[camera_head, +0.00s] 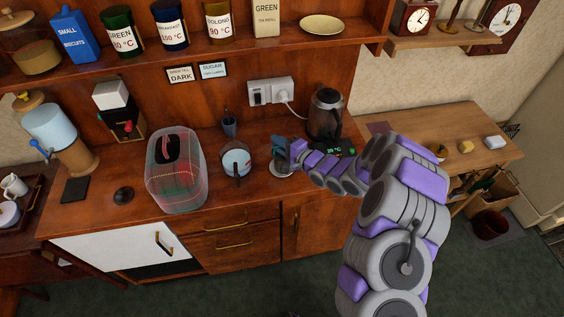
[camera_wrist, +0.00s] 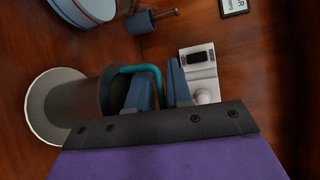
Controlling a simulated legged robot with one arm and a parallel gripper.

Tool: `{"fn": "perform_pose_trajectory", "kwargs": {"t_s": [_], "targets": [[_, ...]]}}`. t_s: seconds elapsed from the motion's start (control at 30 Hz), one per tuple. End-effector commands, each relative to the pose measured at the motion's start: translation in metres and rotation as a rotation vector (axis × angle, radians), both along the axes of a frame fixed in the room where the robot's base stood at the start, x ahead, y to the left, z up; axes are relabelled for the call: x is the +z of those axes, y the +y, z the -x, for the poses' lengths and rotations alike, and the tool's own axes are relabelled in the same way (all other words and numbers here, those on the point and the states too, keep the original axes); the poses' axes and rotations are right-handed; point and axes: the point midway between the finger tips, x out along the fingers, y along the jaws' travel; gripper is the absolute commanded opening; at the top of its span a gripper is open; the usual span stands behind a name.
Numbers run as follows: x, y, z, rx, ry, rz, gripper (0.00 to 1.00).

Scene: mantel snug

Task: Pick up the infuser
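The infuser (camera_wrist: 92,99) looks like a dark cylinder with a teal loop handle. In the wrist view it is at the left, over a pale round dish (camera_wrist: 42,112). My gripper (camera_wrist: 159,82) is at the handle, with one blue-grey finger on each side of it. A narrow gap shows between the fingers, and they look open. Whether either finger touches the handle is unclear. In the head view my gripper (camera_head: 281,150) is over the small dish (camera_head: 283,171) on the counter and hides most of the infuser.
A clear plaid-lined container (camera_head: 177,180) is farther left. A wall socket (camera_head: 270,91) is behind.

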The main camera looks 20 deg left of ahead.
Motion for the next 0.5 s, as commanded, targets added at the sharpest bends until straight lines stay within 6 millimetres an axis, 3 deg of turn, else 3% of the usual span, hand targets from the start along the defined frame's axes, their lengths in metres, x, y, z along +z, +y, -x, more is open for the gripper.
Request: {"fn": "perform_pose_trajectory", "kwargs": {"t_s": [0.23,0.43,0.5], "targets": [[0.0005,-0.0013,-0.0001,0.001,0.001,-0.002,0.19],[0.0004,-0.0026,-0.0003,-0.001,0.002,-0.002,0.01],[-0.0002,-0.0016,-0.0002,0.000,0.003,-0.001,0.00]]}}
